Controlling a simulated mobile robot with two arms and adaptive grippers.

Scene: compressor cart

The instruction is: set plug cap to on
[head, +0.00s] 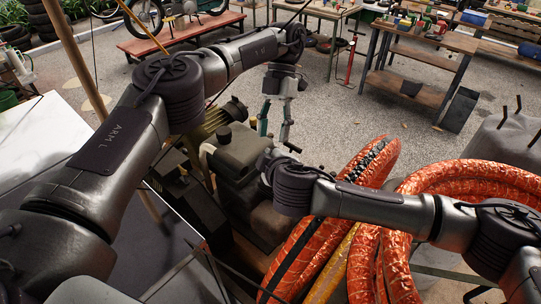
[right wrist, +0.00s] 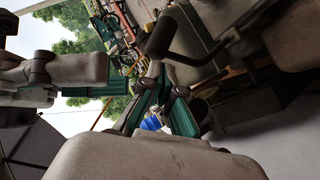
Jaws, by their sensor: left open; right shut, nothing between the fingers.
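The compressor cart's engine has an olive-grey housing (head: 237,155) with a dark round cap (head: 223,134) on top. I cannot identify the plug cap for certain; a dark curved piece (right wrist: 168,38) in the right wrist view may be it. My left gripper (head: 276,125) is open and empty, its teal-padded fingers pointing down just beyond the housing. My right gripper (right wrist: 164,92) is shut and empty, its tips close below the dark piece; I cannot tell if they touch. In the head view, my right wrist hides most of it.
Thick orange hoses (head: 325,225) coil beside the engine on the right. A white panel (head: 50,135) lies at the left. A workbench (head: 425,85) with a lower shelf and a red bench (head: 180,38) stand behind. Open paved floor (head: 345,110) lies between.

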